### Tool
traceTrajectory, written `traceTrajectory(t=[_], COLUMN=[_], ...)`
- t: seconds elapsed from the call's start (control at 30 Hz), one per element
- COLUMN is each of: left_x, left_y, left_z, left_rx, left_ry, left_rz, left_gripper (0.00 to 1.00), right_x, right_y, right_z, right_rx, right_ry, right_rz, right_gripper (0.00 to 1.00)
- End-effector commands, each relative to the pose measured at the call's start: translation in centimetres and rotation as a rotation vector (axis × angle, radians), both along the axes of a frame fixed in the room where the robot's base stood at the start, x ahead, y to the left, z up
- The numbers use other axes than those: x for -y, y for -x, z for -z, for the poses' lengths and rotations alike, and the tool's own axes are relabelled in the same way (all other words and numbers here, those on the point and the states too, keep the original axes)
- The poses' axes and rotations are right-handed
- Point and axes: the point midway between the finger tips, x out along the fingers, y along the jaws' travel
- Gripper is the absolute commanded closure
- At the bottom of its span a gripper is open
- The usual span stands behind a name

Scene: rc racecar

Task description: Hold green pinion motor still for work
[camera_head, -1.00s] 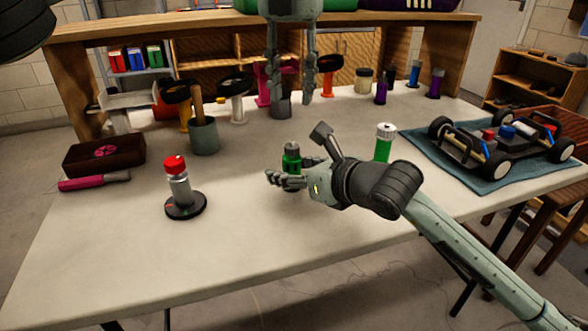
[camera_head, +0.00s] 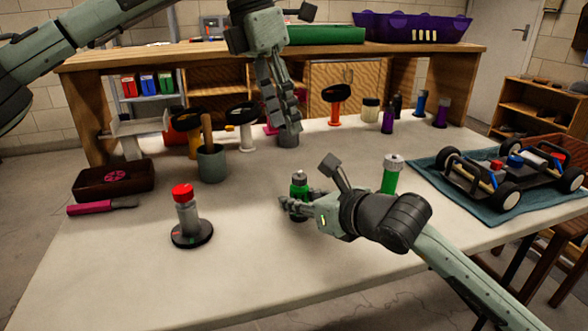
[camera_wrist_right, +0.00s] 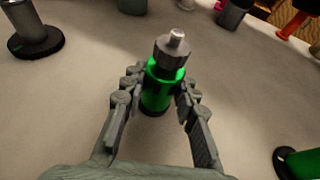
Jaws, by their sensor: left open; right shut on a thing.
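The green pinion motor (camera_head: 299,183) stands upright on the table, a green cylinder with a dark grey cap and a metal shaft on top. In the right wrist view the motor (camera_wrist_right: 158,88) is between both fingers. My right gripper (camera_head: 292,205) is shut on its body from the right side. It also shows in the right wrist view (camera_wrist_right: 155,95). My left gripper (camera_head: 287,125) is open and empty, above the back of the table, in front of a grey cup (camera_head: 288,140).
A green cylinder with a white top (camera_head: 391,175) stands right of my right gripper. A red-topped motor on a black base (camera_head: 187,215) is at front left. The car (camera_head: 510,170) lies on a teal mat (camera_head: 490,207). The front middle table is clear.

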Motion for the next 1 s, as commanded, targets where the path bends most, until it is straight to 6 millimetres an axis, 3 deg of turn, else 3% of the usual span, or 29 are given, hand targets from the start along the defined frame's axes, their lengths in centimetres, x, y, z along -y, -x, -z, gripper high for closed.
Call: traceTrajectory(t=[0.2,0.37,1.0], left_x=[-2.3,-2.6,1.4], left_y=[0.2,0.2,-0.3], left_z=[-0.8,-0.7,9.0], left_rx=[0.131,0.173,0.173], left_ry=[0.106,0.126,0.126], left_rz=[0.307,0.388,0.392], left_gripper=[0.56,0.56,0.56], right_x=[0.0,0.0,0.0], right_y=[0.0,0.0,0.0], right_z=[0.0,0.0,0.0], right_rx=[0.000,-0.001,0.000], right_ry=[0.000,0.000,0.000], right_rz=[0.000,-0.001,0.000], right_gripper=[1.00,1.00,1.00])
